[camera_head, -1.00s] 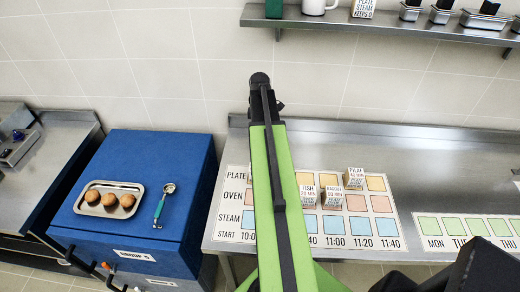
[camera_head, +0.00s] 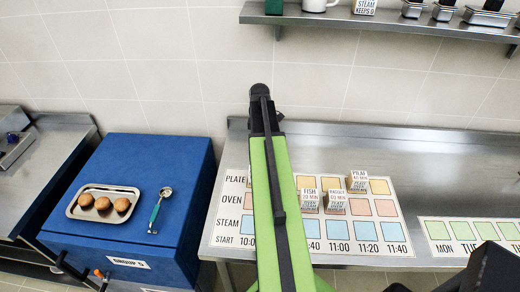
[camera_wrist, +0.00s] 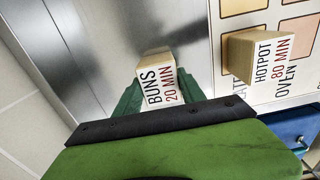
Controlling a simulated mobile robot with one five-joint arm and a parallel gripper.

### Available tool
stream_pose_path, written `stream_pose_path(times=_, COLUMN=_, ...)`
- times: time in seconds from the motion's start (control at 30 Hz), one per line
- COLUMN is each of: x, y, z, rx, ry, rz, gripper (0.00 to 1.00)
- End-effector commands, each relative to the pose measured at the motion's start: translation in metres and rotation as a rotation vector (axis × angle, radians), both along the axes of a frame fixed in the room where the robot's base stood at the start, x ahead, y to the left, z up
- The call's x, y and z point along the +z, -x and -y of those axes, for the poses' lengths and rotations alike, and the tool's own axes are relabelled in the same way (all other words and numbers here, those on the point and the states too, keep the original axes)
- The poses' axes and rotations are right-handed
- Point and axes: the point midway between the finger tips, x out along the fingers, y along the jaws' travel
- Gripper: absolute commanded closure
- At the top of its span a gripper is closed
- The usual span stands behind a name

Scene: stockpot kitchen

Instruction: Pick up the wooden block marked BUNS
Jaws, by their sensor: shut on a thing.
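The wooden block marked BUNS 20 MIN (camera_wrist: 160,88) shows in the wrist view, its label tilted. My gripper (camera_wrist: 158,96) has its green fingers on both sides of this block and is shut on it. Whether the block is clear of the steel surface behind it cannot be told. In the head view my arm hides the gripper and the BUNS block.
A HOTPOT block (camera_wrist: 243,58) stands close to the right of the BUNS block. FISH (camera_head: 309,201), RAGOUT (camera_head: 337,204) and PILAF (camera_head: 358,184) blocks stand on the chart on the steel counter (camera_head: 455,195). A blue cabinet (camera_head: 180,185) holds a bun tray (camera_head: 75,207) and scoop (camera_head: 156,215).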

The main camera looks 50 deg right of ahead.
Motion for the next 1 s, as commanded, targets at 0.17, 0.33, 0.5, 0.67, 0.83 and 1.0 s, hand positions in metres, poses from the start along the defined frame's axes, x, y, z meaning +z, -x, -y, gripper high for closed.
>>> stream_pose_path(times=0.17, x=0.0, y=0.0, z=0.0, rx=0.0, ry=0.0, rz=0.0, gripper=0.99)
stream_pose_path(times=0.33, x=0.002, y=0.0, z=0.0, rx=0.0, ry=0.0, rz=0.0, gripper=0.99)
stream_pose_path(times=0.5, x=0.018, y=0.0, z=0.0, rx=0.0, ry=0.0, rz=0.0, gripper=0.99)
stream_pose_path(times=0.67, x=0.045, y=0.0, z=0.0, rx=0.001, ry=0.0, rz=0.0, gripper=0.99)
stream_pose_path(times=0.83, x=0.067, y=0.034, z=0.0, rx=-0.003, ry=0.0, rz=0.0, gripper=0.99)
stream_pose_path(times=1.0, x=0.091, y=0.074, z=0.002, rx=-0.003, ry=0.0, rz=0.0, gripper=0.99)
